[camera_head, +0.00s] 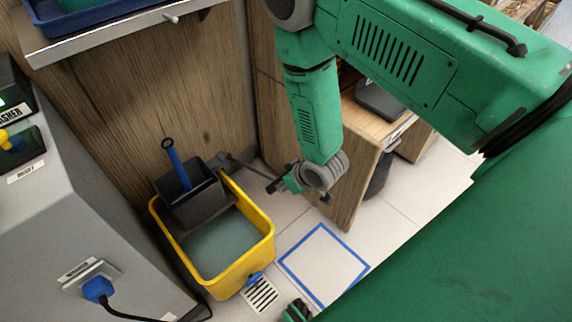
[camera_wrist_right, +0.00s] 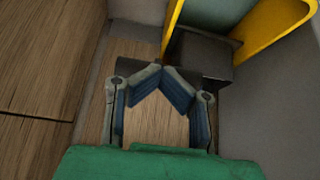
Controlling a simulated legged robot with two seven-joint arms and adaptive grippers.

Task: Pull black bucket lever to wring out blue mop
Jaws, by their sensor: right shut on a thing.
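The yellow mop bucket (camera_head: 263,217) stands on the tiled floor with greyish water in it. A black wringer (camera_head: 205,200) sits at its back end, and the blue mop handle (camera_head: 178,166) stands tilted in it, topped by a black ring. The black lever (camera_head: 246,168) reaches out to the right from the wringer. My right gripper (camera_head: 272,187) is shut on the lever's outer end. In the right wrist view, my right gripper's fingers (camera_wrist_right: 162,72) close together at the dark lever (camera_wrist_right: 132,74). The mop head is hidden.
A wooden panel (camera_head: 120,110) stands behind the bucket and a grey machine (camera_head: 70,205) on the left. A wooden cabinet (camera_head: 358,165) is close to my right arm. A blue-taped square (camera_head: 324,262) and a floor drain (camera_head: 260,294) lie in front.

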